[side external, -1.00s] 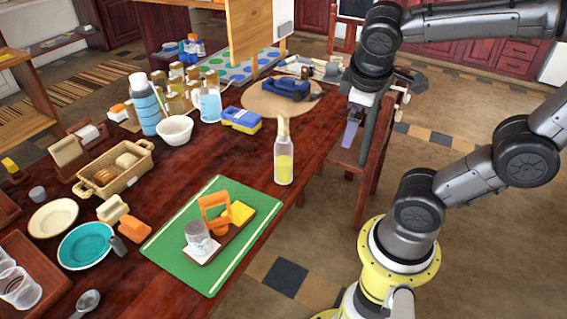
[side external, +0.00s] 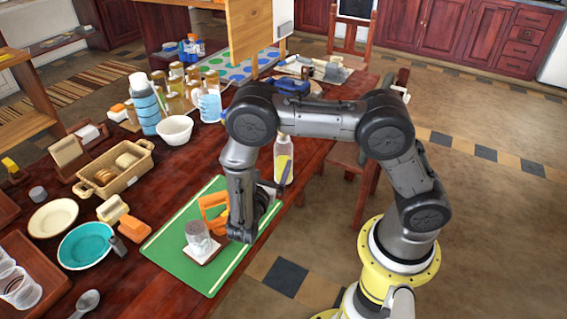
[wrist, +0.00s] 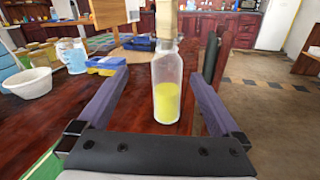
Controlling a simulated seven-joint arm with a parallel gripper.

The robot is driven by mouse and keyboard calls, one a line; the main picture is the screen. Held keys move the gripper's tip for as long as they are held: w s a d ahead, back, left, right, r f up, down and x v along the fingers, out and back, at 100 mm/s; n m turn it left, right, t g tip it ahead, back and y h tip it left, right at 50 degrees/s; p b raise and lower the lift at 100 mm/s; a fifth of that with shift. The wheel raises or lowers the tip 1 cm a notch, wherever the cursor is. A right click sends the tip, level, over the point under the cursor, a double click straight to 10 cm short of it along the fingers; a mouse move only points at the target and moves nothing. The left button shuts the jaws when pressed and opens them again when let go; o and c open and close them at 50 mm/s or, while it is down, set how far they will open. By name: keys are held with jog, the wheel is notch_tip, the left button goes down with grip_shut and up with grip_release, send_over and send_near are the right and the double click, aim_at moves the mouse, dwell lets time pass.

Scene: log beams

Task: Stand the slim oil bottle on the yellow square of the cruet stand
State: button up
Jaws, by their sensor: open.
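The slim oil bottle (side external: 283,150), clear with yellow oil and a cork-coloured top, stands upright on the table near its right edge. In the wrist view the bottle (wrist: 167,88) stands ahead, between the lines of my two fingers. My gripper (wrist: 162,75) is open, with a gap on each side of the bottle. In the side view a finger shows beside the bottle; my wrist hides the rest. The cruet stand (side external: 205,253) is on the green mat, with an orange handle (side external: 212,207) and a clear grey-topped jar (side external: 197,235). My arm hides its yellow square.
The green mat (side external: 165,248) lies under the stand. A bread basket (side external: 115,170) and plates are at left. A chair (side external: 352,158) stands beyond the table's right edge.

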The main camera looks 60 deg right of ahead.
aim_at(280, 157)
jog(key=d+f, duration=0.1)
jog(key=d, duration=0.1)
jog(key=d+f+n, duration=0.1)
jog(key=d, duration=0.1)
jog(key=w+d+f+n, duration=0.1)
jog(key=d, duration=0.2)
jog(key=shift+f+t, duration=0.15)
jog(key=shift+t, duration=0.25)
jog(key=x, duration=0.4)
jog(key=shift+s+d, duration=0.15)
jog(key=shift+d, duration=0.2)
jog(key=shift+w+d, duration=0.2)
jog(key=shift+d, duration=0.2)
grip_shut()
jog(key=shift+r, duration=0.2)
